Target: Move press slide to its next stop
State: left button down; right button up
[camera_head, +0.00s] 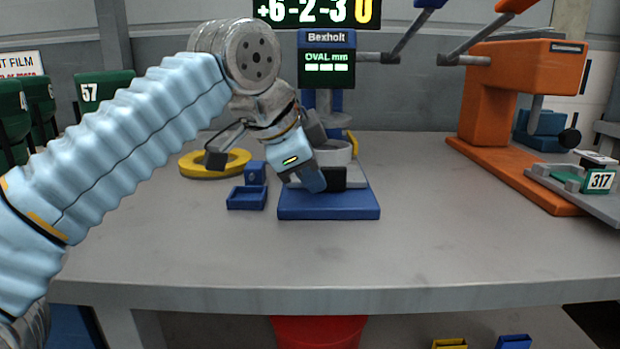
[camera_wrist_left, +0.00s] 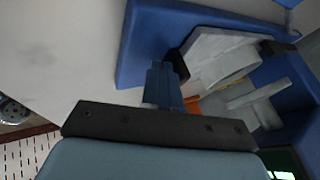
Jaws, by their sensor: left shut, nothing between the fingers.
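The orange press (camera_head: 535,68) stands at the right of the table on a long orange base. A grey slide plate (camera_head: 572,189) with a green tag reading 317 lies at its front right. My left gripper (camera_head: 316,182) is far left of it, at the blue gauge station (camera_head: 328,211). Its blue fingers are shut with nothing between them, pointing down beside a black block (camera_head: 336,178). In the left wrist view the shut fingers (camera_wrist_left: 165,85) are close to a dark part (camera_wrist_left: 178,64) near a grey holder (camera_wrist_left: 215,55); contact cannot be told. My right gripper is not in view.
A gauge display (camera_head: 327,60) rises behind the blue station. A yellow ring (camera_head: 190,170) and a small blue tray (camera_head: 246,199) are left of it. Levers with blue (camera_head: 430,3) and orange (camera_head: 516,5) ends stick up. The table (camera_head: 430,245) is clear in front.

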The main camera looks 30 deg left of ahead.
pick_arm(q)
jog(key=w+a+p, duration=0.2)
jog(key=w, duration=0.1)
jog(key=shift+w+a+r, duration=0.1)
jog(key=shift+w+r, duration=0.05)
jog(key=shift+w, duration=0.15)
jog(key=shift+w+a, duration=0.15)
